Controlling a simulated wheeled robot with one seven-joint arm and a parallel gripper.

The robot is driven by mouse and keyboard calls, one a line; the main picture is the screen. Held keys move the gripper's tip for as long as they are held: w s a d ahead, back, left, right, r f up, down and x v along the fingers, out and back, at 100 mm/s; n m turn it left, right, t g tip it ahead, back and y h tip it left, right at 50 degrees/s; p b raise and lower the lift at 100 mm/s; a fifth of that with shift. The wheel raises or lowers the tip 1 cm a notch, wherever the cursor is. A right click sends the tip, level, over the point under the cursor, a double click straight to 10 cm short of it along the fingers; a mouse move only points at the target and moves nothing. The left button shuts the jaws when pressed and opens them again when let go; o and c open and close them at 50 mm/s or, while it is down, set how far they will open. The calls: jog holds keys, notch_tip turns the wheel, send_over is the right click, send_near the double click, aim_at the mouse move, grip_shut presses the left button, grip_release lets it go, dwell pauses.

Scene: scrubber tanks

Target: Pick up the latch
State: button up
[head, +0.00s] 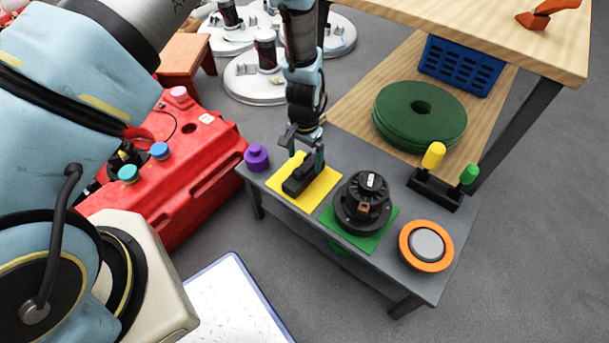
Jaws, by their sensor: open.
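The latch (297,187) looks like a small black block-shaped part. It lies on a yellow mat (320,196) on the low grey table (392,262). My gripper (303,158) points down from above and is open at the latch. One finger is on the left and one on the right, close to the latch's upper end. I cannot tell from this view whether the fingers touch it.
A purple knob (257,157) stands left of the mat. A black motor (362,203) on a green mat (388,217) is close on the right. Further right are an orange ring part (426,246) and a black holder (434,188). A red tank (200,165) stands left.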

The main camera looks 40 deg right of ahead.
aim_at(304, 167)
jog(key=f, duration=0.5)
jog(key=shift+w+d+f, duration=0.1)
jog(key=shift+w+f, duration=0.05)
jog(key=shift+w, duration=0.05)
grip_shut()
dwell(0.6)
